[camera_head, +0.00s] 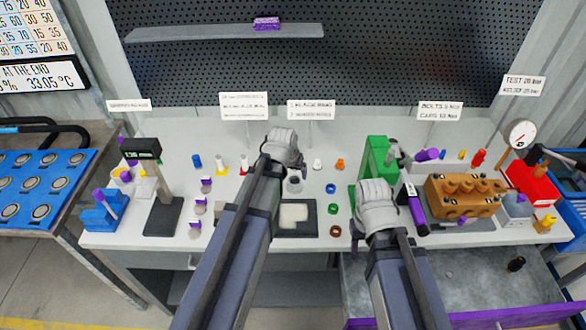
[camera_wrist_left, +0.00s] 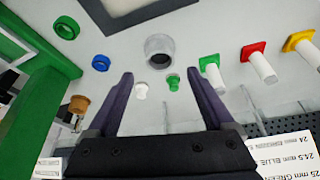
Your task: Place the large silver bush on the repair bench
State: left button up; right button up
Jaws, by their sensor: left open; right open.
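The large silver bush (camera_head: 295,184) stands on the white bench (camera_head: 130,232), just behind a dark square tray with a pale pad (camera_head: 294,214). In the left wrist view the silver bush (camera_wrist_left: 160,49) is a hollow grey ring beyond my fingertips, centred between them and untouched. My left gripper (camera_wrist_left: 159,76) is open and empty; in the head view it (camera_head: 285,148) is above and just behind the bush. My right gripper (camera_head: 377,190) is over the bench, left of the orange-brown pump block (camera_head: 463,198); its fingers are hard to make out in the head view.
A green block (camera_head: 376,152) stands behind my right gripper. Blue (camera_head: 331,188), green (camera_head: 333,208) and brown (camera_head: 335,231) rings lie right of the tray. A lower grey bench surface (camera_head: 440,275) is in front at right, mostly clear.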

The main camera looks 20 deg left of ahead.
pick_arm(q)
jog(key=s+d+m+g+p, duration=0.1)
jog(key=s+d+m+g, duration=0.1)
jog(key=s+d, duration=0.4)
jog(key=s+d+r+m+g+y, duration=0.1)
jog(key=s+d, duration=0.6)
jog(key=s, duration=0.7)
jog(key=shift+r+m+g+p, duration=0.15)
jog(key=shift+m+g+p, duration=0.3)
jog(key=shift+g, duration=0.45)
pick_arm(e)
notch_tip(320, 180, up, 3)
jog(key=shift+f, duration=0.1)
pick_arm(q)
jog(key=shift+d, duration=0.2)
pick_arm(e)
jog(key=shift+d, duration=0.1)
